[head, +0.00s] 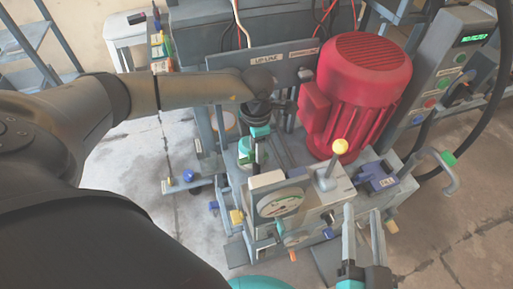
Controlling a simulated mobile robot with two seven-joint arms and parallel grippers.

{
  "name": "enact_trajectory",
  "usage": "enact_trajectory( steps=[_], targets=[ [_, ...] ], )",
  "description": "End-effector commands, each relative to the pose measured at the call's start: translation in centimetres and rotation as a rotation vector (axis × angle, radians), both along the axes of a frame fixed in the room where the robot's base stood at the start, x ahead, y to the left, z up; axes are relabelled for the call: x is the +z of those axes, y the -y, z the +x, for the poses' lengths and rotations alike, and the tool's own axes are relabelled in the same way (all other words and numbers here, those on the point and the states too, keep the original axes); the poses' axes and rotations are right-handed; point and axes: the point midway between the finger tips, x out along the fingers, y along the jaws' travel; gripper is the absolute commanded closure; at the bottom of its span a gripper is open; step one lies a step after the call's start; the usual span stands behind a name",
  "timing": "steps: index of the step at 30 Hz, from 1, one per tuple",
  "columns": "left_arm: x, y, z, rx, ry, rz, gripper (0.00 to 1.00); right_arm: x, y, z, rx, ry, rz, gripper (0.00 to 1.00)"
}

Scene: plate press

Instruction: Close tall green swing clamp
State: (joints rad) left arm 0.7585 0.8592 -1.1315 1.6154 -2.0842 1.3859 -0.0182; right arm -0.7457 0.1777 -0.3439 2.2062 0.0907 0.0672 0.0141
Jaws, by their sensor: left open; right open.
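A green part (244,147) stands on the press's left side, below and beside the motor. It looks like the tall green swing clamp, but my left arm and gripper partly cover it, and I cannot tell its arm's angle. My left gripper (257,163) reaches in from the left and points down right beside this green part. Its jaws are open; whether it touches the part is unclear. My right gripper (362,212) is at the lower right, open and empty, with its fingers pointing up the picture beside the gauge block.
A large red motor (362,85) stands behind. Bare floor (480,225) lies lower right.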

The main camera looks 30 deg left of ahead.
Motion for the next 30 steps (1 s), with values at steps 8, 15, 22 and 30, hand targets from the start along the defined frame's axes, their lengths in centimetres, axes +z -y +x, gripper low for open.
enact_trajectory(
  steps=[8, 15, 22, 30],
  targets=[
    [0.00, 0.02, -0.01, 0.000, 0.000, 0.000, 0.64, -0.02, -0.01, -0.02, 0.000, -0.001, 0.000, 0.50],
    [0.01, 0.02, -0.01, 0.000, 0.000, 0.000, 0.91, -0.04, -0.01, -0.01, 0.000, -0.002, -0.001, 0.50],
    [0.02, 0.02, -0.01, 0.000, 0.000, 0.000, 1.00, -0.06, -0.01, -0.01, 0.001, -0.003, -0.001, 0.50],
    [0.02, 0.02, -0.01, -0.001, 0.000, 0.000, 1.00, -0.06, -0.01, -0.01, 0.001, -0.003, -0.001, 0.50]
  ],
)
